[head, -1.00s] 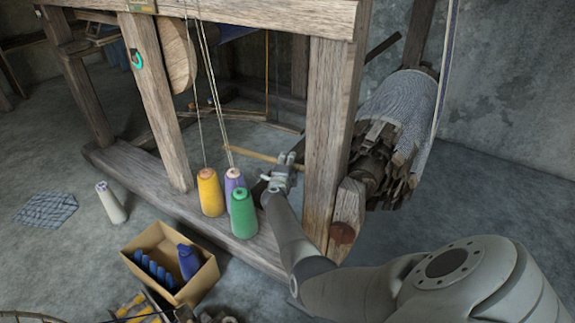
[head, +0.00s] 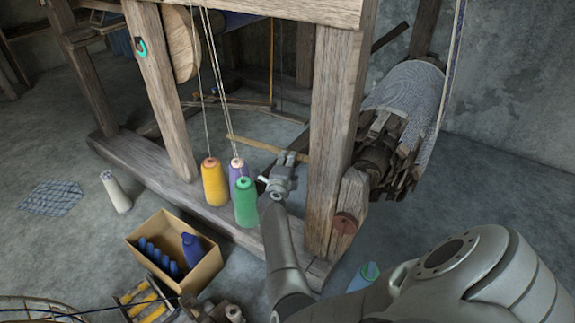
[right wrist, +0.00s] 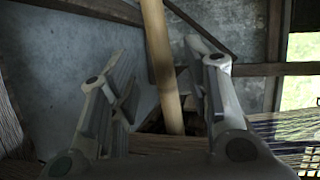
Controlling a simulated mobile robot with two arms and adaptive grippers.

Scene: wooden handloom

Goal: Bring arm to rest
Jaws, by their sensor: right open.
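My right gripper (head: 283,172) is at the loom's lower side, just left of the thick front post and to the right of the cones. In the right wrist view its two fingers (right wrist: 165,95) stand apart. A light wooden rod (right wrist: 160,65) shows between them in that view; I cannot tell whether they touch it. The rod also shows in the head view (head: 262,148), running behind the gripper toward the post. My left gripper is not in view.
Yellow (head: 214,184), purple (head: 236,172) and green (head: 246,203) yarn cones stand on the loom's lower beam (head: 150,175), close to my right arm. The front post (head: 330,130) is right beside it. A cardboard box (head: 205,268) with blue items sits on the floor.

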